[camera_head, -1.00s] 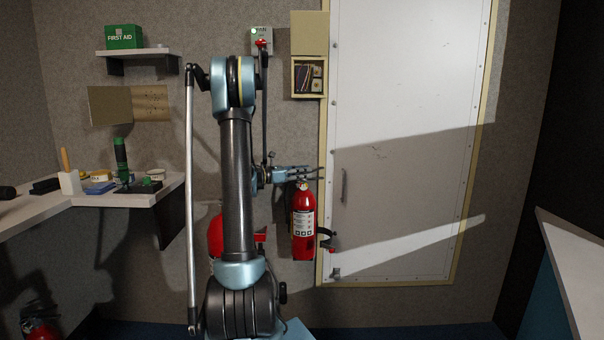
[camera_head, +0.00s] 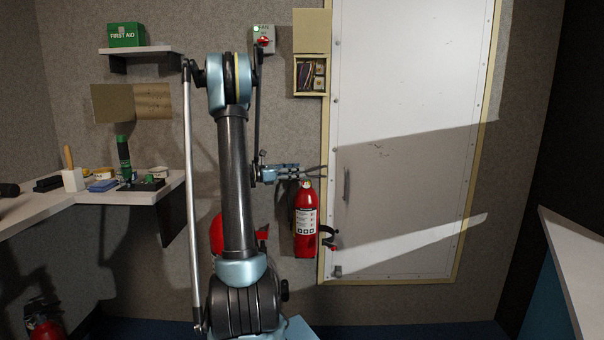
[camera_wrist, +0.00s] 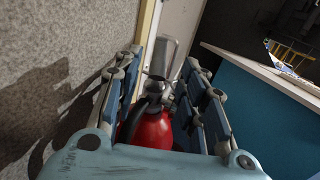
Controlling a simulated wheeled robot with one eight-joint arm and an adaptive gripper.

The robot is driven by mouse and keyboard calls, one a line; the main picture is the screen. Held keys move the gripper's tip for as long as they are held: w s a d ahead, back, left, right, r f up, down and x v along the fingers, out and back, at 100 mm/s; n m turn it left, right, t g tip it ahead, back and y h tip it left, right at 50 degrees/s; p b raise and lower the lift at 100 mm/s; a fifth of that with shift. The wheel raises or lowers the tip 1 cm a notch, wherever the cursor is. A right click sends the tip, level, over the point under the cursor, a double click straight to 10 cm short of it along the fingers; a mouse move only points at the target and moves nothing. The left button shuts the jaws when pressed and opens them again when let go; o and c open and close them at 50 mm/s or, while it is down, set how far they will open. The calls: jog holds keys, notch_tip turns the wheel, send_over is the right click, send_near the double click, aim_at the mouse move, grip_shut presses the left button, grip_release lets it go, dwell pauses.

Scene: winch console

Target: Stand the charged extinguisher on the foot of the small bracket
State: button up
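A red extinguisher (camera_head: 305,222) with a white label stands upright against the wall, left of the door frame. A black strap with a red end (camera_head: 328,237) sticks out at its right side; it looks like part of a bracket. Whatever is under the extinguisher's base is hard to make out. My gripper (camera_head: 324,171) is level at the height of the extinguisher's top. In the wrist view its spread fingers lie on both sides of the extinguisher's head, and the red body (camera_wrist: 152,131) shows between them, with no clear grip. Another red extinguisher (camera_head: 217,235) is partly hidden behind my arm.
A further red extinguisher (camera_head: 42,328) is at the lower left. A worktop (camera_head: 120,197) with tools is on the left, a white counter (camera_head: 575,262) on the right. An open wall box (camera_head: 311,75) and a switch box (camera_head: 264,38) are above. The door (camera_head: 400,140) is shut.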

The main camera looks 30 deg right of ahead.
jog(key=w+a, duration=0.1)
jog(key=a, duration=0.6)
jog(key=s+a+f+m+t+y, duration=0.1)
jog(key=s+a+f+m+y, duration=0.4)
jog(key=s+a, duration=0.6)
jog(key=s+a+f+m+t+y, duration=0.2)
jog(key=s+a+f+m+y, duration=0.3)
jog(key=s+a, duration=0.6)
jog(key=s+a+f+m+t+y, duration=0.2)
jog(key=s+a+f+m+y, duration=0.3)
jog(key=s+a, duration=0.6)
jog(key=a+f+y, duration=0.1)
jog(key=y, duration=0.1)
jog(key=shift+f+m+y, duration=0.2)
jog(key=shift+m+y, duration=0.2)
jog(key=shift+s, duration=0.1)
